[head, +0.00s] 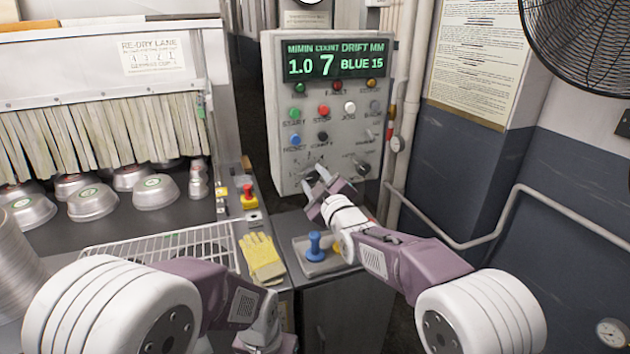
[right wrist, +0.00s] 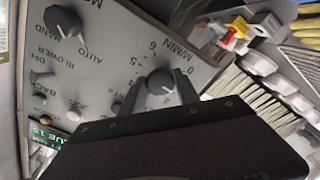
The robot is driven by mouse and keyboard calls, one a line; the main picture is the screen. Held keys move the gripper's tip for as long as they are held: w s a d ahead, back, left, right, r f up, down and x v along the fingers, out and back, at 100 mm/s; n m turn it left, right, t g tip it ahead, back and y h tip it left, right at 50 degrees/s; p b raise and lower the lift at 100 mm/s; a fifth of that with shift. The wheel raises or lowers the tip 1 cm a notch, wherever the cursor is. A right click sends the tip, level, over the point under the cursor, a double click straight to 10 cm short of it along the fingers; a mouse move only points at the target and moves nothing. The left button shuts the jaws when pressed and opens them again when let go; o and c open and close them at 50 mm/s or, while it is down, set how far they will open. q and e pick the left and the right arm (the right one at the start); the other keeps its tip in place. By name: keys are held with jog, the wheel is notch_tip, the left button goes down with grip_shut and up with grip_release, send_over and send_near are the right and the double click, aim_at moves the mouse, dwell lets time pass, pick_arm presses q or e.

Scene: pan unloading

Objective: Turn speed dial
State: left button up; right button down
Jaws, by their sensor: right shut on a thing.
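The grey control panel (head: 289,178) stands upright, with a lit green display (head: 335,61) reading 1.0 M/MIN, count 7 and drift BLUE 15. The speed dial (right wrist: 160,82) is a dark round knob beside the M/MIN scale in the right wrist view. My right gripper (head: 316,181) is at the panel's lower left, and its fingers (right wrist: 160,90) sit on either side of the dial, shut on it. In the head view the gripper hides most of the dial. My left arm shows at the lower left, but its gripper is out of view.
Another dark knob marked HAND and AUTO (right wrist: 62,20) is near the gripper. Coloured push buttons (head: 323,110) are above.

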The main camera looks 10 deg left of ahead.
jog(key=c, duration=0.9)
grip_release()
jog(key=shift+s+d, duration=0.25)
jog(key=shift+s, duration=0.05)
jog(key=b+v, duration=0.2)
jog(key=v, duration=0.6)
jog(key=shift+s+d, duration=0.1)
jog(key=shift+s, duration=0.05)
